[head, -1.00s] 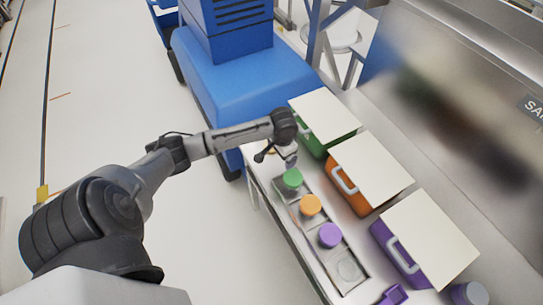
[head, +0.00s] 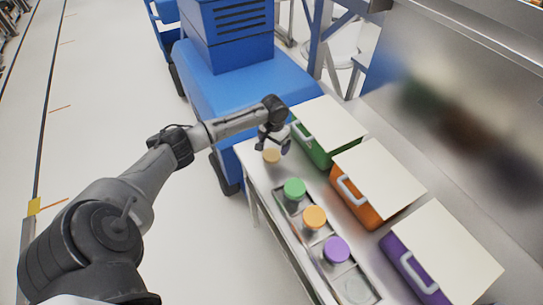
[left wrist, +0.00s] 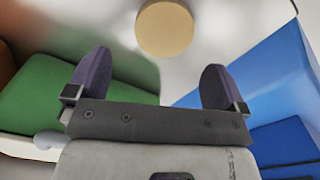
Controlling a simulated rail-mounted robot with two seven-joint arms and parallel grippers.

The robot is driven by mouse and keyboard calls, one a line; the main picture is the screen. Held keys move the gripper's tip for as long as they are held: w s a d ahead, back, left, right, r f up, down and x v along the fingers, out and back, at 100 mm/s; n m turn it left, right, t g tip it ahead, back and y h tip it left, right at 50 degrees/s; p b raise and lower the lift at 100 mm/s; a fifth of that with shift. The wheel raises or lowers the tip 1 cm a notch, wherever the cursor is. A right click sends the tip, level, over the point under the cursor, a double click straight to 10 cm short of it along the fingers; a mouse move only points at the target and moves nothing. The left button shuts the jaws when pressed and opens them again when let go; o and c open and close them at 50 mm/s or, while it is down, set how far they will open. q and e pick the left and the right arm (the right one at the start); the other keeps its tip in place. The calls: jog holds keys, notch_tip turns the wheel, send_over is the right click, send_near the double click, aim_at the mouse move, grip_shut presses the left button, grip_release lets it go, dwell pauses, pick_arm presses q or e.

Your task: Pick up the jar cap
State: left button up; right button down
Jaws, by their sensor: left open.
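A round tan cap (head: 271,156) is at the far left end of the white table. It also shows as a tan disc at the top of the left wrist view (left wrist: 165,28). I cannot tell whether a jar is under it. My left gripper (head: 273,146) is open and empty, just behind and above the cap in the head view. In the left wrist view its two dark fingers (left wrist: 155,65) stand wide apart, and the cap lies beyond their tips, between their lines. My right gripper is not in view.
Green-capped (head: 294,188), orange-capped (head: 314,217) and purple-capped (head: 337,250) jars stand in a tray beside the cap. Green (head: 318,152), orange (head: 354,198) and purple (head: 408,267) bins with pale lids line the back. A blue machine (head: 230,92) stands beyond the table end.

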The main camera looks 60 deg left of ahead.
aim_at(273, 153)
pick_arm(q)
jog(key=shift+a+f+b, duration=0.1)
jog(key=shift+f+b, duration=0.4)
jog(key=shift+f, duration=2.3)
jog(key=shift+s, duration=0.1)
jog(key=shift+c, duration=0.2)
jog(key=c, duration=0.9)
